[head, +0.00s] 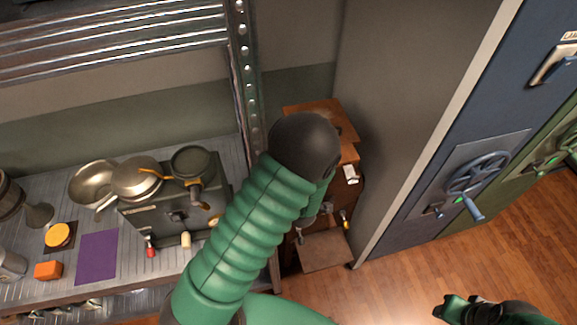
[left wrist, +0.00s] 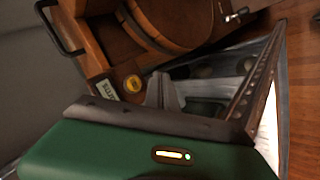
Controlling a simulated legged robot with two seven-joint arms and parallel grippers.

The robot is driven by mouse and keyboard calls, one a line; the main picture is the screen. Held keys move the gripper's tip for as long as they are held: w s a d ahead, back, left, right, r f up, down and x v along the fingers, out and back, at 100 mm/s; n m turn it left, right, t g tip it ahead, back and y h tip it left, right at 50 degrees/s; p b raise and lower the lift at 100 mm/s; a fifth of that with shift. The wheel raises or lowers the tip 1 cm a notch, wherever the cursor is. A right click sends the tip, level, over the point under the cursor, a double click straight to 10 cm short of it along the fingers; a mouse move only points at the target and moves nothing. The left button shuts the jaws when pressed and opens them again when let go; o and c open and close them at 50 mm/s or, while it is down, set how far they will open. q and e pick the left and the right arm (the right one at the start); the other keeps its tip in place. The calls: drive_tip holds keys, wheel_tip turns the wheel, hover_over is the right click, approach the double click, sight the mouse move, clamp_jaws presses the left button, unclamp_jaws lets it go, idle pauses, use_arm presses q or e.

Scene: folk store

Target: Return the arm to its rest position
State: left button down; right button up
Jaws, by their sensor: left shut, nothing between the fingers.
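My left arm, with its green ribbed sleeve (head: 245,230), rises from the bottom centre of the head view to a dark rounded joint (head: 305,145). It is raised in front of a brown wooden cabinet (head: 318,112). The left gripper's fingers are mostly hidden behind the arm there. In the left wrist view, my left gripper (left wrist: 163,88) is shut and empty, beyond its green housing. The wooden cabinet shows behind it. My right gripper (head: 462,308) is partly in view, low at the right edge over the floor; its fingers are unclear.
A metal shelf post (head: 247,80) stands close left of the raised arm. A counter (head: 70,200) at left holds pans (head: 95,183), a dark stove (head: 180,212), a purple mat (head: 97,257) and an orange block (head: 48,270). Blue locker doors (head: 430,160) stand at right. The wooden floor (head: 420,275) is open.

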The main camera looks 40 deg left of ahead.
use_arm(q)
drive_tip(key=shift+d, duration=0.1)
idle(0.3)
drive_tip(key=s+d+r+m+g+h+b, duration=0.2)
drive_tip(key=s+d+m, duration=0.3)
drive_tip(key=m, duration=0.5)
drive_tip(key=s+d+r+m+g+h+b, duration=0.2)
drive_tip(key=s+d+m+h+b, duration=0.1)
drive_tip(key=s+m, duration=0.6)
drive_tip(key=shift+d+m+h+b, duration=0.3)
drive_tip(key=shift+d+m+b, duration=0.1)
drive_tip(key=shift+d+b, duration=0.5)
drive_tip(key=shift+s+d+r, duration=0.1)
drive_tip(key=shift+s+r, duration=0.1)
